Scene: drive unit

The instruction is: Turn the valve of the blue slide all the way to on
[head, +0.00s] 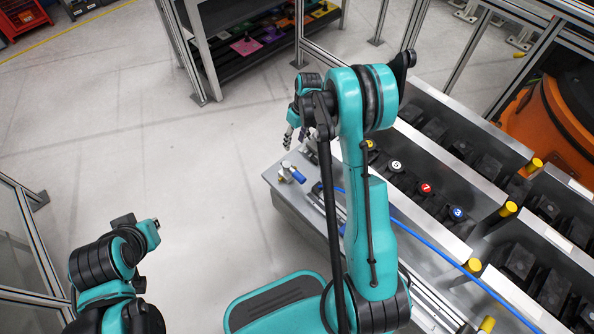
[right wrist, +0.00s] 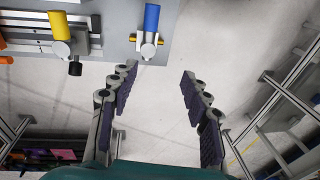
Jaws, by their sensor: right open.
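I cannot tell how far the valve is turned. My right gripper (head: 300,133) is beside the bench corner, partly behind my arm. In its wrist view the fingers (right wrist: 159,74) are spread and empty, apart from the valve.
The bench (head: 275,178) carries rows of dark parts, numbered balls and yellow-capped posts on the right. A blue hose (head: 420,238) crosses it. A shelf (head: 255,45) with coloured items stands behind. The floor left of the bench is clear.

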